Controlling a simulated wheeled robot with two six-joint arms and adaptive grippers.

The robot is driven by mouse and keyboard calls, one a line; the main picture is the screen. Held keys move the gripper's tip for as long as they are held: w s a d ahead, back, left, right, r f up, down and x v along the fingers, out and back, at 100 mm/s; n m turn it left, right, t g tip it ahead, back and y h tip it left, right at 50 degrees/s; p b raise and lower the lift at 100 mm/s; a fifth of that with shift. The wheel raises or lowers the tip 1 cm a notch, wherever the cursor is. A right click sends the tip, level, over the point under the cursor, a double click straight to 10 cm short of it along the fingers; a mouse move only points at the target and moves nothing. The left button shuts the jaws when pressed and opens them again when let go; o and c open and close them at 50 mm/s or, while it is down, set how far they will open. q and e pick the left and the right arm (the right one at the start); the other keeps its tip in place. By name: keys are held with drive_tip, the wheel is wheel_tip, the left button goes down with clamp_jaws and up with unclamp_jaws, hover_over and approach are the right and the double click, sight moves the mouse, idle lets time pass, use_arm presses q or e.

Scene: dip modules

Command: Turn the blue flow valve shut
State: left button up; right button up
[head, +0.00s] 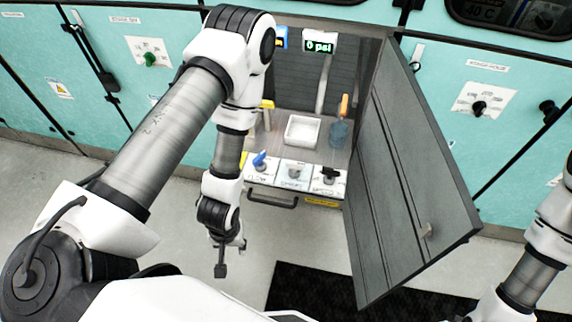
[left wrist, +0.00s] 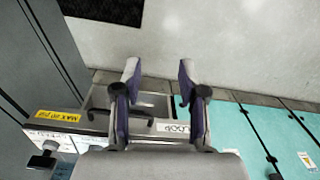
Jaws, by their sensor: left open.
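The blue flow valve (head: 260,159) is a blue handle on a white plate, the leftmost of several valves on the front panel inside the open cabinet. My left gripper (head: 232,262) hangs in front of and below the panel, apart from the valve. In the left wrist view my left gripper (left wrist: 158,75) is open with nothing between its fingers. The blue valve is not visible there. My right arm shows at the right edge of the head view, but its gripper is out of sight.
A grey cabinet door (head: 405,160) stands open at right. A drawer handle (head: 272,199) lies below the panel. A dark mat (head: 310,292) covers part of the floor.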

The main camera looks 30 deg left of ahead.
use_arm(q)
drive_tip(key=w+a+f+n+b, duration=0.2)
drive_tip(key=w+f+n+b, duration=0.15)
drive_tip(key=n, duration=0.45)
drive_tip(key=n+t+h+b, duration=0.1)
drive_tip(key=n+t+b, duration=0.4)
drive_tip(key=n, duration=1.6)
approach(258, 156)
drive_tip(key=x, duration=0.3)
drive_tip(key=b+x, duration=0.5)
drive_tip(key=x, duration=0.1)
drive_tip(key=shift+f, duration=0.35)
drive_tip(key=shift+w+d+r, duration=0.1)
clamp_jaws()
